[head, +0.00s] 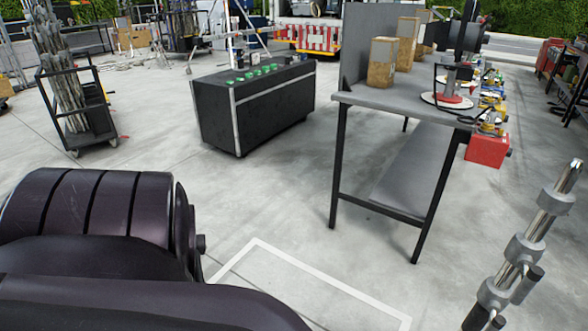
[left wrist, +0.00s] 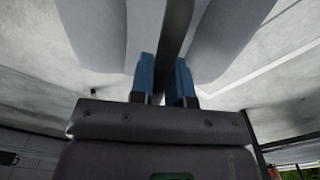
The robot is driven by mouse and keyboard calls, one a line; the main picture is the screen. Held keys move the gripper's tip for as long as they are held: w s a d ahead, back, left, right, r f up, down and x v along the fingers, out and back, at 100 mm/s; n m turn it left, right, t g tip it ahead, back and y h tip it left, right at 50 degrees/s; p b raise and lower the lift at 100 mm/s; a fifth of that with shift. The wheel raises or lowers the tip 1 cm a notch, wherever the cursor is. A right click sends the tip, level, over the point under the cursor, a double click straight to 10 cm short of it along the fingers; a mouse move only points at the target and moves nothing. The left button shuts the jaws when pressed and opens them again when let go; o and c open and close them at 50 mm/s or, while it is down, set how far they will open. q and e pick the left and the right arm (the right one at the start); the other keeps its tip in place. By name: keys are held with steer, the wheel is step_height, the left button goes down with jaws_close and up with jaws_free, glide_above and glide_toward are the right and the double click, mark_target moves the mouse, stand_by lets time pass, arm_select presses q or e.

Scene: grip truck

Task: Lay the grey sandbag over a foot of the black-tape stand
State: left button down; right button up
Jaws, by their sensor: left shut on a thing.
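My left gripper (left wrist: 163,62) shows in the left wrist view, its two blue fingers closed on the dark strap of the grey sandbag (left wrist: 98,32). The bag's two pale grey lobes hang on either side of the strap, and floor shows around them. In the head view my left arm fills the lower left, and neither the gripper nor the bag can be seen. A silver stand column with grey collars and knobs (head: 520,262) rises at the lower right of the head view. Its feet are out of frame, and I see no black tape on it. My right gripper is not in view.
A dark worktable (head: 375,97) with boxes and gear stands right of centre. A black case (head: 270,105) stands behind it to the left. A wheeled rack of poles (head: 88,140) is at the far left. A white outline (head: 330,283) marks open floor in front.

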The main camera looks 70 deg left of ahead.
arm_select(q)
steer(key=shift+f+b, duration=0.4)
steer(key=shift+f, duration=0.25)
steer(key=shift+f+b, duration=0.65)
steer(key=shift+f, duration=0.2)
steer(key=shift+f+b, duration=0.9)
steer(key=shift+f, duration=0.25)
steer(key=shift+f+b, duration=0.65)
steer(key=shift+f, duration=0.45)
steer(key=shift+s+f+b, duration=0.1)
steer(key=shift+f+b, duration=1.25)
steer(key=shift+f, duration=0.05)
steer(key=shift+f+b, duration=0.6)
steer(key=shift+f, duration=0.05)
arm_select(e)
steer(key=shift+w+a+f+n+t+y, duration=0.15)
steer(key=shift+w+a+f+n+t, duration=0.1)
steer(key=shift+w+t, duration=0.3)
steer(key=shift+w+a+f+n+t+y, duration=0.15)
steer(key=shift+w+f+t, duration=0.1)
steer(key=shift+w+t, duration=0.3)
arm_select(q)
steer(key=shift+w, duration=0.25)
